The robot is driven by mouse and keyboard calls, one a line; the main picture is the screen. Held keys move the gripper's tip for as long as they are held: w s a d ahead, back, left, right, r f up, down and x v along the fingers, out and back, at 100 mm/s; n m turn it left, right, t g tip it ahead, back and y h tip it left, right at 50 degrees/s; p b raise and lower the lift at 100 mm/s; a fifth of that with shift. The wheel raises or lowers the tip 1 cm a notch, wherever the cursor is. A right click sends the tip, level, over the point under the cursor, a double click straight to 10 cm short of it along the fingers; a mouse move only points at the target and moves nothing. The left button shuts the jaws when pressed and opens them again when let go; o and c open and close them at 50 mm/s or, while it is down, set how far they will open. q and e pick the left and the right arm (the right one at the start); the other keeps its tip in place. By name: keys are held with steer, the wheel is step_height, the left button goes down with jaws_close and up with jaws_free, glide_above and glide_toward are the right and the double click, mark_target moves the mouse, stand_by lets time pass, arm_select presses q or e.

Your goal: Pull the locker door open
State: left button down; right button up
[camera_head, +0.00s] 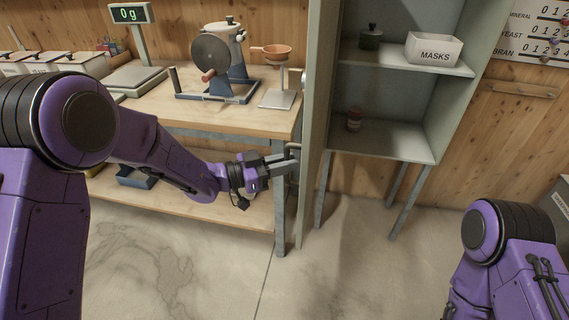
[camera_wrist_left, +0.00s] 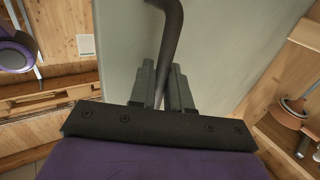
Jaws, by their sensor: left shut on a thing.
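The locker (camera_head: 400,108) stands at the upper right of the head view, with its shelves in plain sight. Its grey-green door (camera_head: 318,110) is swung open to the left and shows nearly edge-on. My left gripper (camera_head: 290,158) is shut on the door handle (camera_head: 296,148) on the door's outer face. In the left wrist view the dark, curved handle (camera_wrist_left: 172,40) runs down between the two fingers (camera_wrist_left: 165,85), with the door panel (camera_wrist_left: 225,45) behind it. My right arm shows at the lower right, but its gripper is out of view.
Left of the door is a wooden workbench (camera_head: 225,115) with a grinder (camera_head: 222,55), a funnel stand (camera_head: 277,75) and a scale (camera_head: 132,77). The floor in front is clear.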

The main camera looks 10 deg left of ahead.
arm_select(q)
steer(key=shift+w+r, duration=0.25)
steer(key=shift+r, duration=0.15)
steer(key=c, duration=1.2)
jaws_free()
steer(key=shift+c, duration=0.2)
steer(key=shift+w+d+f, duration=0.1)
steer(key=shift+f, duration=0.15)
steer(key=shift+f, duration=0.1)
steer(key=b+v, duration=0.1)
steer(key=v, duration=0.9)
steer(key=shift+s+a+b, duration=0.25)
steer(key=shift+a+b, duration=0.05)
steer(key=shift+w, duration=0.1)
